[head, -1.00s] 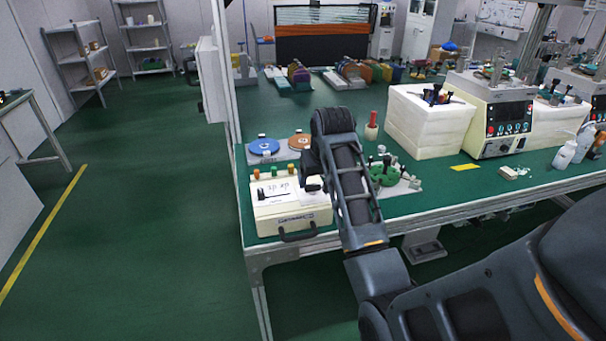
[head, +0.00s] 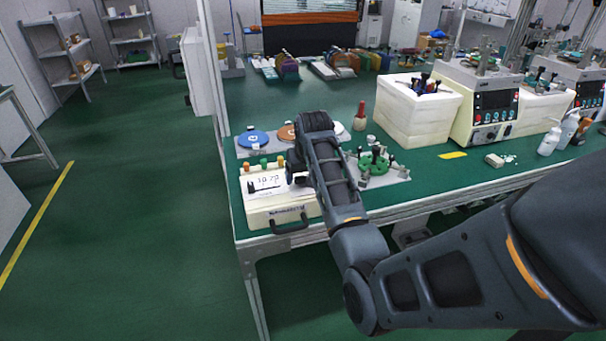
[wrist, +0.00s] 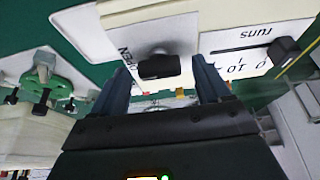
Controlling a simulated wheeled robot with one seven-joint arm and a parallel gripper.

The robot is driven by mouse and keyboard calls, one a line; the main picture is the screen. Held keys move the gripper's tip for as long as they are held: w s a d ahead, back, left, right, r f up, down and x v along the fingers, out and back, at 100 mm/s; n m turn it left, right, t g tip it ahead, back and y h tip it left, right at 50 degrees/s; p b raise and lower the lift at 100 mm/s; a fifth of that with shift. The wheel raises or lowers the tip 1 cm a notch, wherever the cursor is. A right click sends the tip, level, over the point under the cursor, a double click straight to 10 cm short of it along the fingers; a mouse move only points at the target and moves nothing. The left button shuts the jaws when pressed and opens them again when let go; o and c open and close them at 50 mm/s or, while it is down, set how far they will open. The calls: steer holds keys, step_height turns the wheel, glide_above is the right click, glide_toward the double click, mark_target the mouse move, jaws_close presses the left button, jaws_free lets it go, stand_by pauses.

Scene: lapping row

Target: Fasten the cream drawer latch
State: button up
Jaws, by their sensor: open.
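The cream drawer box (head: 275,213) stands at the near left corner of the green bench, with a black handle (head: 290,227) on its front. My gripper (wrist: 161,78) is over the right part of its top, partly hidden by my arm in the head view. In the wrist view, a black latch knob (wrist: 159,67) beside the word OPEN sits between my two open fingers. I cannot tell whether either finger touches it. A black slider (wrist: 287,50) marked "runs" lies to the right of the fingers.
Orange and green buttons (head: 264,163) line the box's back edge. Behind it lie a blue disc (head: 252,138) and an orange disc (head: 287,132). A plate with green rings (head: 373,163) stands to the right, near my arm. Floor left of the bench is clear.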

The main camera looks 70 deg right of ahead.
steer(key=shift+c, duration=0.2)
steer(key=c, duration=1)
steer(key=shift+r+n+p, duration=0.1)
steer(key=shift+n+p, duration=0.25)
steer(key=shift+n, duration=0.05)
steer(key=shift+d+n+t+y+p, duration=0.1)
steer(key=shift+n+t+y+p, duration=0.2)
steer(key=shift+n+t+p, duration=0.5)
steer(key=n+y, duration=0.1)
steer(key=n, duration=0.2)
steer(key=n+y, duration=0.1)
steer(key=n, duration=0.2)
steer(key=shift+s+d+n, duration=0.1)
steer(key=shift+d+n, duration=0.1)
steer(key=shift+n, duration=0.1)
steer(key=n+y, duration=0.1)
steer(key=n, duration=0.1)
steer(key=n+y, duration=0.1)
steer(key=n, duration=0.2)
steer(key=shift+d+y, duration=0.15)
steer(key=shift+y, duration=0.15)
steer(key=shift+n+g+y+b, duration=0.45)
steer(key=shift+n+b, duration=0.25)
steer(key=shift+n, duration=1.5)
